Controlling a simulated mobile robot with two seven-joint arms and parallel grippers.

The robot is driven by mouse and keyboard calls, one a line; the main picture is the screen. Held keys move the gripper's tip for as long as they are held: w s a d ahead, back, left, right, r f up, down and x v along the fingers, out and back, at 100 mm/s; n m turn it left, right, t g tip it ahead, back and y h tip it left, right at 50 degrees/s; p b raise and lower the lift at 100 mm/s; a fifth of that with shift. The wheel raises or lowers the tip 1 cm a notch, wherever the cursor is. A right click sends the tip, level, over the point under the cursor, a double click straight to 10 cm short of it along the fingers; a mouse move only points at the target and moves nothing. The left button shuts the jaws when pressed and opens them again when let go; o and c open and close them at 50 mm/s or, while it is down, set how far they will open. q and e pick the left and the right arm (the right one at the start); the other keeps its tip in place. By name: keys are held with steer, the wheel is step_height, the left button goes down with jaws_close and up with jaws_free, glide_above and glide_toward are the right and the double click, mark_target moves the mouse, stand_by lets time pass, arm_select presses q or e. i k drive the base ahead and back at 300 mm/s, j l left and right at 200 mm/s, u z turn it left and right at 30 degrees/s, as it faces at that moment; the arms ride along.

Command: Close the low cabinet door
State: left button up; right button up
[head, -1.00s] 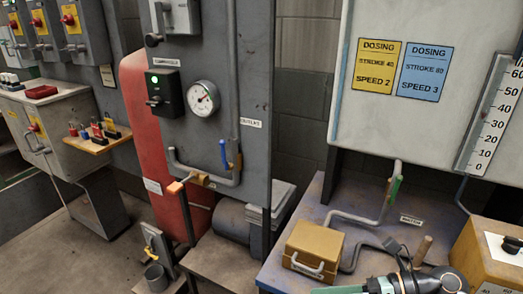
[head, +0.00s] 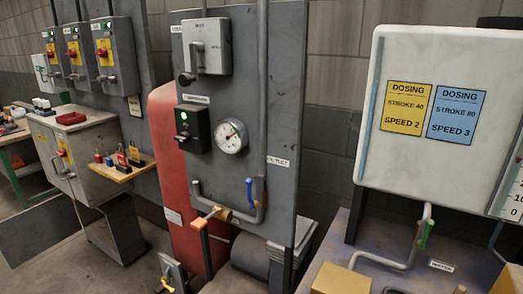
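A grey box-like part (head: 113,232) shows under the cabinet. I cannot tell exactly how the panel is hinged to it. Neither of my grippers is in view.
A grey board (head: 245,120) with a gauge (head: 230,136) and pipes stands in the middle, before a red tank (head: 166,110). A small wooden shelf (head: 128,172) juts from the cabinet's right. A white dosing tank (head: 445,150) is at right. Some floor shows at lower left.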

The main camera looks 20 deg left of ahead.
mark_target(25, 234)
steer(key=j+z, duration=0.1)
steer(key=j, duration=1.05)
steer(key=i+j+z, duration=0.1)
steer(key=j, duration=1)
steer(key=j+z, duration=0.1)
steer(key=j, duration=1.05)
steer(key=k+j+z, duration=0.1)
steer(key=j, duration=1)
steer(key=k+j+z, duration=0.1)
steer(key=j, duration=1.05)
steer(key=k+j, duration=0.1)
steer(key=j, duration=0.35)
steer(key=k+j+z, duration=0.1)
steer(key=j, duration=0.4)
steer(key=k+j, duration=0.1)
steer(key=j, duration=0.35)
steer(key=k+j+z, duration=0.1)
steer(key=j, duration=0.35)
